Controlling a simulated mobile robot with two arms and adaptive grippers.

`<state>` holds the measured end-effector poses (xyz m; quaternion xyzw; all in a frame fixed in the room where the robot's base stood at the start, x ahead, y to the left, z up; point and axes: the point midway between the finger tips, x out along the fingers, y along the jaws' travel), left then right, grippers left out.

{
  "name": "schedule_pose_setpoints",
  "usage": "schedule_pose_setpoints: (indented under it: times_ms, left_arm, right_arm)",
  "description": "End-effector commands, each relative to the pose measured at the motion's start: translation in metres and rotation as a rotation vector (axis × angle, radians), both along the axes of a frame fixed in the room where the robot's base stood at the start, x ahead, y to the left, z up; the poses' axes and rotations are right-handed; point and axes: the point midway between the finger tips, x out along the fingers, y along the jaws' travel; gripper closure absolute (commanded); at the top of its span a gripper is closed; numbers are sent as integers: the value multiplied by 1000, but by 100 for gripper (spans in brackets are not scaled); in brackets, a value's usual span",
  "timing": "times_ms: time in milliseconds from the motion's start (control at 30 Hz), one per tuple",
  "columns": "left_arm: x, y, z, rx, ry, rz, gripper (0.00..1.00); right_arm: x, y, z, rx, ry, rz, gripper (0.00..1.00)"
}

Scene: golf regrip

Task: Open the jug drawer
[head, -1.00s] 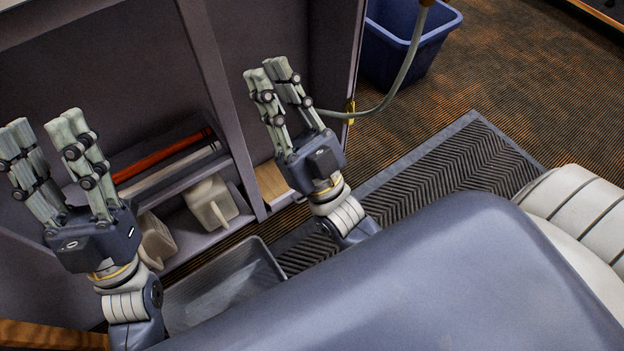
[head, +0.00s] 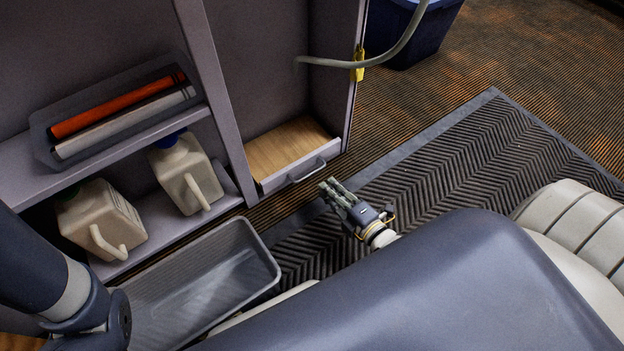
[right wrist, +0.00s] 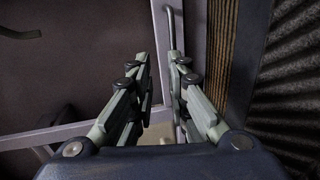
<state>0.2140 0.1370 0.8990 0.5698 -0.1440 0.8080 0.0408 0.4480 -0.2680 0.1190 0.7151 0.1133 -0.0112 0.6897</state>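The drawer (head: 288,147) sits low in the right bay of the cabinet. Its wooden surface shows behind a narrow grey front, and a bar handle (head: 308,174) is on that front. My right gripper (head: 330,190) is just in front of the handle, slightly below and right of it in the head view. In the right wrist view its fingers (right wrist: 160,65) are apart with nothing between them, and a grey bar that looks like the handle (right wrist: 180,30) lies beyond the fingertips. My left arm shows at the lower left, but its gripper is out of view.
Two jugs (head: 104,218) (head: 186,172) stand on the lower shelf. A tray (head: 42,140) above holds an orange and a silver tube. A grey bin (head: 262,262) stands on the floor, left of the right gripper. A hose (head: 385,55) hangs by the cabinet's right side.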

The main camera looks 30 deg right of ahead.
Motion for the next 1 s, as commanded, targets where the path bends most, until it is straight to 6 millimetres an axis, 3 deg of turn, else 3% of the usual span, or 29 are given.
schedule_pose_setpoints:
  times_ms: [33,167,400,700,1000]
  left_arm:
    - [-3,0,-2,0,-10,0,60]
    - [-6,0,-5,0,-16,1,60]
    - [-7,0,-31,1,-17,1,60]
    - [-6,0,-60,1,-17,1,60]
    - [-7,0,-67,1,-18,1,60]
  right_arm:
    - [-2,-5,-11,-25,14,-1,84]
    - [2,-8,-22,-53,30,-2,84]
    - [39,-3,-32,-50,25,-2,84]
    - [85,4,-40,-50,26,-1,84]
    - [100,6,-40,-50,29,-1,84]
